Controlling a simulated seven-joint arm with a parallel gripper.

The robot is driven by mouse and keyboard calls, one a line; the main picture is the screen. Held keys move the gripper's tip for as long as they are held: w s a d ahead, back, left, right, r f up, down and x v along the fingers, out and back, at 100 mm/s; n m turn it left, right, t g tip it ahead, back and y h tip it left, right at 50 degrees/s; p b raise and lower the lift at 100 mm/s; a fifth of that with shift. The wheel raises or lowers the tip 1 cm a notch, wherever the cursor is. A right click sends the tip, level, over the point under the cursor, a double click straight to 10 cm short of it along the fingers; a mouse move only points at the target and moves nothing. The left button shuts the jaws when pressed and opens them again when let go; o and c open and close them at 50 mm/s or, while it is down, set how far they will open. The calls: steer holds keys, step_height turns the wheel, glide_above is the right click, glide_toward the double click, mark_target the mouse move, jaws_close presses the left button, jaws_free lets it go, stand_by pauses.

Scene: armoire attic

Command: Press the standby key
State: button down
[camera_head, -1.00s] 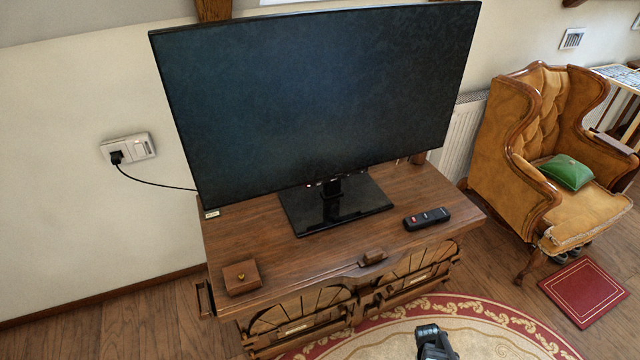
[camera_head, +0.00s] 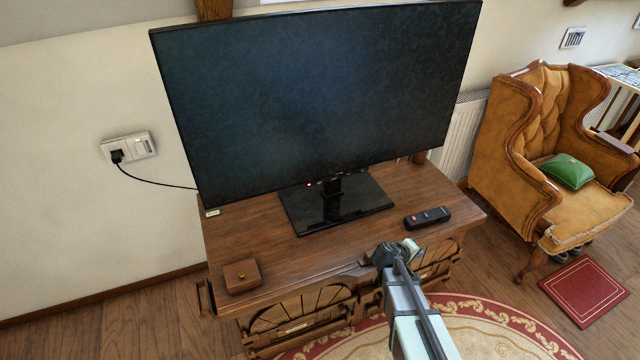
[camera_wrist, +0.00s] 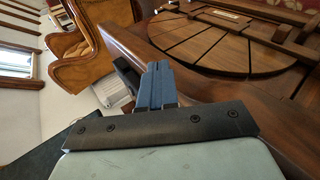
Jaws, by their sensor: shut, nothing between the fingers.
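A dark remote control (camera_head: 427,218) lies on the wooden cabinet top, right of the TV stand. It has a red key (camera_head: 411,219) near its left end; its label is too small to read. The TV (camera_head: 320,95) stands behind, its screen dark, with tiny marks along its lower edge. My arm's end is over the cabinet's front edge, in front of the remote and apart from it in the head view. My gripper (camera_wrist: 157,82) shows in the wrist view with its fingers together and empty. A dark shape beside the fingers there cannot be identified surely.
The cabinet (camera_head: 240,220) carries a small wooden box (camera_head: 241,276) at its front left. The TV stand (camera_head: 335,205) takes up the middle. A tan armchair (camera_head: 550,150) stands right, beyond a radiator (camera_head: 462,132). The cabinet top between box and stand is clear.

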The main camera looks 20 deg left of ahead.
mark_target(319, 182)
steer(key=w+a+r+n, duration=0.1)
steer(key=a, duration=0.1)
steer(key=w+a+r+n+t, duration=0.1)
steer(key=a+r, duration=0.1)
steer(key=a, duration=0.1)
steer(key=w+a+r+t+y, duration=0.1)
steer(key=a+r, duration=0.1)
steer(key=shift+a+n, duration=0.35)
steer(key=shift+n, duration=0.05)
steer(key=s+a+r+n+t+y, duration=0.1)
steer(key=a+r+n, duration=0.1)
steer(key=a, duration=0.5)
steer(key=s+a+r+n+t+y, duration=0.1)
steer(key=s+a+r+n+y, duration=0.1)
steer(key=a+n, duration=0.3)
steer(key=s+a+r+n+t+y, duration=0.1)
steer(key=a+n, duration=0.3)
steer(key=a, duration=0.6)
steer(key=shift+s+r+t+y, duration=0.2)
steer(key=shift+r+t+y, duration=0.4)
steer(key=shift+r, duration=0.2)
steer(key=w+a, duration=0.6)
steer(key=shift+w+a, duration=0.15)
steer(key=shift+w+a, duration=0.25)
